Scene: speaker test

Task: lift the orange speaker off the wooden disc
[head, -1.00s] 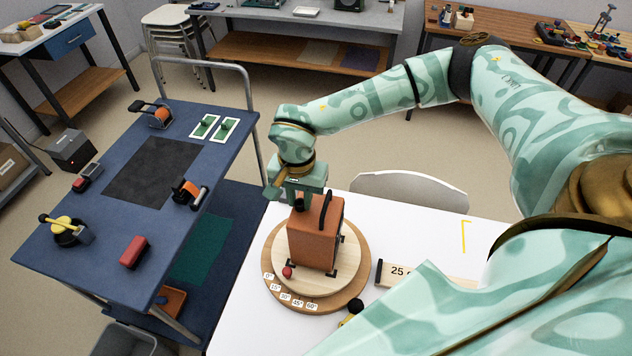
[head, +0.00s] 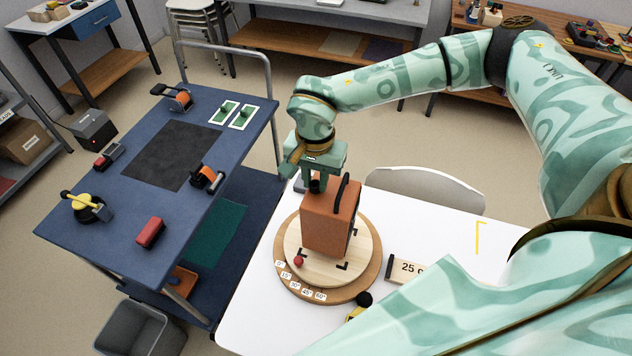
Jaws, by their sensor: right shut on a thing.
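The orange speaker (head: 329,218) is a boxy orange-brown block with a black handle on top. It is upright over the round wooden disc (head: 368,270), which has a paler inner plate with black corner marks, a red knob and angle labels along its front edge. The corner marks show clear of the speaker's lower edge, and the speaker appears slightly above the plate. My right gripper (head: 316,185) points down from above and is shut on the speaker at its upper left part; the exact contact is partly hidden. My left gripper is out of view.
The disc stands on a white table (head: 255,310) with a "25" sign (head: 408,268) and a yellow-black object (head: 358,306) close by. A blue cart (head: 110,225) with several small items stands to the left. A chair back (head: 425,188) is behind the table.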

